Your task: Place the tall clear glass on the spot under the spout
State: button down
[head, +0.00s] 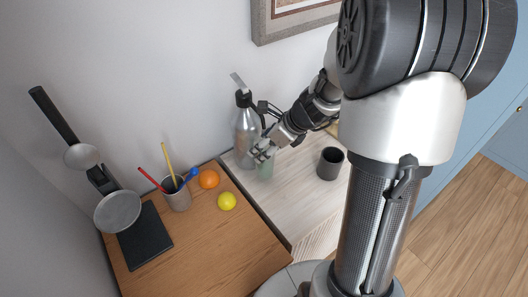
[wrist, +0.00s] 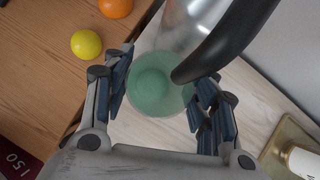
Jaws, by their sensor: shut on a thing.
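The tall clear glass (wrist: 150,90) looks green-tinted and see-through in the wrist view, seen from above between my fingers. My gripper (wrist: 162,95) is shut on it, with one finger on each side. In the head view my gripper (head: 262,153) is beside the silver bottle (head: 246,140), and the pale green glass (head: 265,171) shows below the fingers. The bottle has a black top. In the wrist view a black curved spout (wrist: 228,42) reaches over the glass's right edge. I cannot tell whether the glass touches the surface, and no separate spot is distinct.
A dark grey cup (head: 330,163) stands right on the pale board (head: 300,190). A tray (wrist: 280,150) shows at lower right.

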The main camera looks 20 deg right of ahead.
jog(key=shift+w+f+b, duration=0.25)
jog(key=shift+f+b, duration=0.1)
jog(key=shift+f, duration=0.65)
jog(key=shift+f, duration=0.2)
jog(key=c, duration=0.6)
grip_release()
jog(key=shift+c, duration=0.2)
jog(key=shift+r, duration=0.1)
